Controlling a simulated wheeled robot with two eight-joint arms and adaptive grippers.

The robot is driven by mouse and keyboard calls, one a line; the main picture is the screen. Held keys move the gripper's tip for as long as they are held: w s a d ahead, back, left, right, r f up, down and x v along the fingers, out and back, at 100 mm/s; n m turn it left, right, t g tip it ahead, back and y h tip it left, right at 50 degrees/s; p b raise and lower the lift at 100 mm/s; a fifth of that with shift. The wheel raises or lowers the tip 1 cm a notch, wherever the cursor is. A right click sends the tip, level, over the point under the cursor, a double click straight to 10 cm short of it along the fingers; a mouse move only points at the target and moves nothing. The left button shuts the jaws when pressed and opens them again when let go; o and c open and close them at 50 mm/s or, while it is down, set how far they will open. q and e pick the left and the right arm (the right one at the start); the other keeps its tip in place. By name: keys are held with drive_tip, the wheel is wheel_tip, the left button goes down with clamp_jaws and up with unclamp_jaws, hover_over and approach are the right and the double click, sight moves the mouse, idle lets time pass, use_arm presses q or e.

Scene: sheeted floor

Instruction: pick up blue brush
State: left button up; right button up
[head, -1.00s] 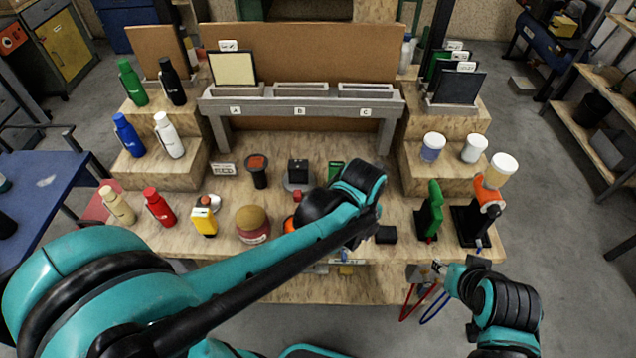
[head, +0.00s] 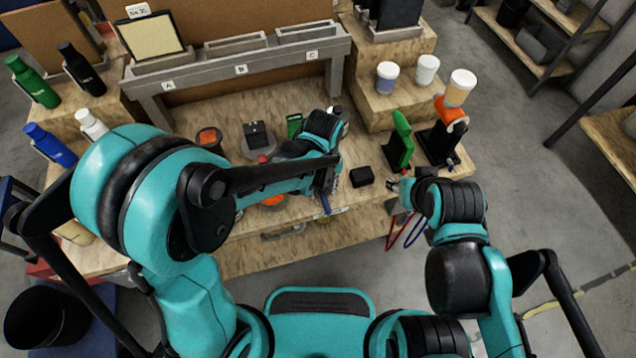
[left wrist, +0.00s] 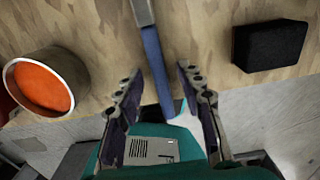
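The blue brush shows in the left wrist view as a blue handle (left wrist: 156,62) with a grey part at the top edge. Its other end passes between the fingers of my left gripper (left wrist: 160,100). The fingers are apart, with a gap on both sides of the handle, so the gripper looks open around it. In the head view the blue handle (head: 325,203) shows at my left gripper (head: 328,182), near the table's front edge. The bristles are not clear. My right gripper (head: 393,185) is small by the front edge, right of the black block; its fingers are unclear.
A black block (head: 362,176) lies right of my left gripper; it also shows in the wrist view (left wrist: 270,45). An orange-filled round container (left wrist: 45,82) is at left there. A green upright object (head: 400,140) and an orange-and-black tool (head: 440,138) stand at the right.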

use_arm(q)
drive_tip(key=shift+f, duration=0.15)
clamp_jaws()
